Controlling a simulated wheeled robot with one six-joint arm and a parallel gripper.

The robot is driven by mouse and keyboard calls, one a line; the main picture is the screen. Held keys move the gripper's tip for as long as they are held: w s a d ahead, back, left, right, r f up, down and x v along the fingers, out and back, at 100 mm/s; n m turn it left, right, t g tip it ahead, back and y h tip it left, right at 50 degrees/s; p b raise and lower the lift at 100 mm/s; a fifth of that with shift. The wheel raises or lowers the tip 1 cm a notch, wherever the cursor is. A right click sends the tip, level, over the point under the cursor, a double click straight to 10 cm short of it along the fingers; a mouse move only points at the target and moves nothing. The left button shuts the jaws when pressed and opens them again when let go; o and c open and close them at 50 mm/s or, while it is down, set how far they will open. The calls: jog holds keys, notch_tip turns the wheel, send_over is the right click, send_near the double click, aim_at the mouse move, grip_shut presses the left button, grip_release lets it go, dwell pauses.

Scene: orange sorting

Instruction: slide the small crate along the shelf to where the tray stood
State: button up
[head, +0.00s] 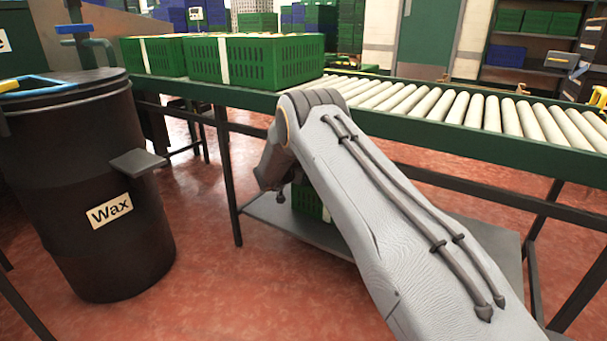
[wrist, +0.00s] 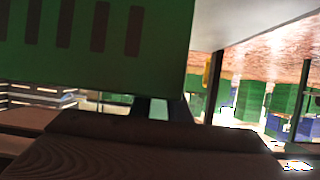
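The small green crate (head: 308,201) stands on the grey lower shelf (head: 285,226) under the conveyor, mostly hidden behind my arm in the head view. In the wrist view, which looks upside down, the slotted green crate wall (wrist: 95,45) fills the upper left, very close to my gripper (wrist: 160,109). Dark finger parts show at the crate's edge with a small pale gap between them. Whether they touch the crate, and whether they are open or shut, I cannot tell. No tray is visible on the shelf.
Above the shelf, the conveyor (head: 440,103) has white rollers and carries larger green crates (head: 255,62). A table leg (head: 228,175) stands at the shelf's left end. A black Wax bin (head: 95,175) stands at left. Bare shelf shows right of my arm.

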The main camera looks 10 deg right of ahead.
jog(key=o, duration=0.4)
jog(key=shift+d, duration=0.1)
jog(key=shift+c, duration=0.2)
jog(key=shift+s, duration=0.1)
jog(key=p+v, duration=0.3)
jog(key=v, duration=0.4)
jog(key=shift+r+p, duration=0.1)
jog(key=shift+p, duration=0.3)
jog(key=shift+s+a, duration=0.25)
jog(key=shift+a, duration=0.05)
